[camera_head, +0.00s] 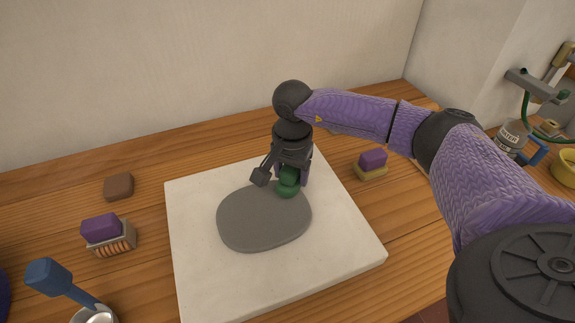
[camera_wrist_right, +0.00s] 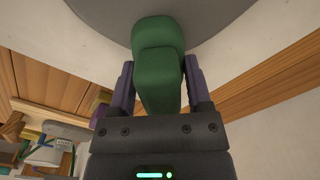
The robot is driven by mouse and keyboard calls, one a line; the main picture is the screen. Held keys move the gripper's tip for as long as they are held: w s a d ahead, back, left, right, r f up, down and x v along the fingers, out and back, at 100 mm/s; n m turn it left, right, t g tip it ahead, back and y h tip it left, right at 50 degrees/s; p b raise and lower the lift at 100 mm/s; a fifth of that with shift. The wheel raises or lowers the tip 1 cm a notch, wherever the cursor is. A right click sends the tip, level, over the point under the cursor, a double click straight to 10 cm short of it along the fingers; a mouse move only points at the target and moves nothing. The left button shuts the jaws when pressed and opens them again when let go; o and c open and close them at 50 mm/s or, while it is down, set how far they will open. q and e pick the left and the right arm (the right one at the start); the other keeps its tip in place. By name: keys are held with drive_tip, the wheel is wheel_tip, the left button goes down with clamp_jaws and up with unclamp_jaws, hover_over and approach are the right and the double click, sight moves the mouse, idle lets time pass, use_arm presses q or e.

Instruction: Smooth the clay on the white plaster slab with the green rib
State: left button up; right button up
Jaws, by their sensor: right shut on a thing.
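The white plaster slab (camera_head: 340,247) lies on the wooden table, with a flat, rounded patch of grey clay (camera_head: 255,225) on it. My right gripper (camera_head: 290,182) is over the back right edge of the clay, pointing down. It is shut on the green rib (camera_head: 288,188), whose lower end is at the clay's edge; I cannot tell whether it touches. In the right wrist view the green rib (camera_wrist_right: 160,65) sits between the purple fingers, with the grey clay (camera_wrist_right: 220,15) beyond it. My left gripper does not show.
A purple-topped brush (camera_head: 103,232), a brown block (camera_head: 118,187) and a blue-handled tool (camera_head: 60,280) are left of the slab. A purple and yellow sponge (camera_head: 371,165) lies right of it. A yellow cup (camera_head: 566,168) stands far right. A wall closes the back.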

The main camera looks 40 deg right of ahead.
wheel_tip(320, 180, up, 6)
drive_tip(key=p, duration=0.4)
drive_tip(key=shift+d+p, duration=0.15)
drive_tip(key=shift+p, duration=0.15)
drive_tip(key=shift+f, duration=0.1)
